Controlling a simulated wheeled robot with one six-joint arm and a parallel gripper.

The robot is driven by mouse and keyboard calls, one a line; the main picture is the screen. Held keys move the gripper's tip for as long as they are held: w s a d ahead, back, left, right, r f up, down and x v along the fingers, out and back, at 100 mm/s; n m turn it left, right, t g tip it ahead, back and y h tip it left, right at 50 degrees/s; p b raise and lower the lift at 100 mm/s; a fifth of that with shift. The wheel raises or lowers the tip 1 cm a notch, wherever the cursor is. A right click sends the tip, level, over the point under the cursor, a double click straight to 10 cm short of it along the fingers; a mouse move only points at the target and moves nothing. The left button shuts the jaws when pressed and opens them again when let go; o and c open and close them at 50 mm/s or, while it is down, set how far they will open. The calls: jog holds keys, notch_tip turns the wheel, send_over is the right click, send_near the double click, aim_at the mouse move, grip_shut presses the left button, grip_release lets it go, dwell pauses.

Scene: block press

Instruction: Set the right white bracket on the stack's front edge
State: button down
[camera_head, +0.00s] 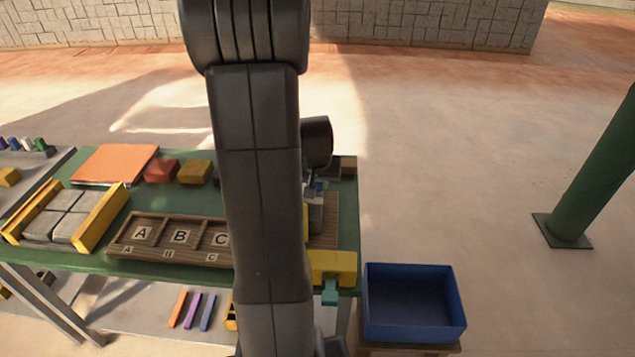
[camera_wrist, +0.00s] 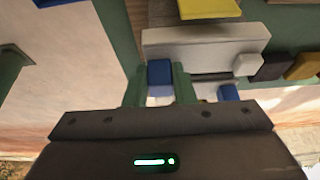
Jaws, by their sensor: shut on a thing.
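My gripper (camera_wrist: 160,86) has its two green fingers shut on a small piece with a blue top (camera_wrist: 160,72) and a paler lower part. I cannot tell whether this is the right white bracket. A long whitish stack (camera_wrist: 205,48) lies just beyond the fingers in the wrist view. The held piece is close to its edge; contact is unclear. Another blue part (camera_wrist: 228,92) and a small white piece (camera_wrist: 248,64) are to the right. In the head view my gripper (camera_head: 316,187) is over the bench's right end, partly hidden by my arm.
A yellow block (camera_head: 333,265) is at the green bench's front right, with a blue bin (camera_head: 412,330) beside the bench. A lettered wooden tray (camera_head: 150,253) and grey blocks between yellow bars (camera_head: 102,218) are left. A green post (camera_head: 590,185) stands right.

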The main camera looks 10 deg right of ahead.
jog(key=shift+f, duration=0.3)
jog(key=c, duration=1.1)
grip_release()
jog(key=shift+r, duration=0.15)
jog(key=b+v, duration=0.1)
jog(key=v, duration=1.2)
jog(key=shift+s+r, duration=0.2)
jog(key=shift+r, duration=0.05)
jog(key=shift+f, duration=0.1)
jog(key=x, duration=1.3)
jog(key=shift+w+f+p, duration=0.25)
jog(key=shift+p, duration=0.05)
jog(key=shift+r, duration=0.1)
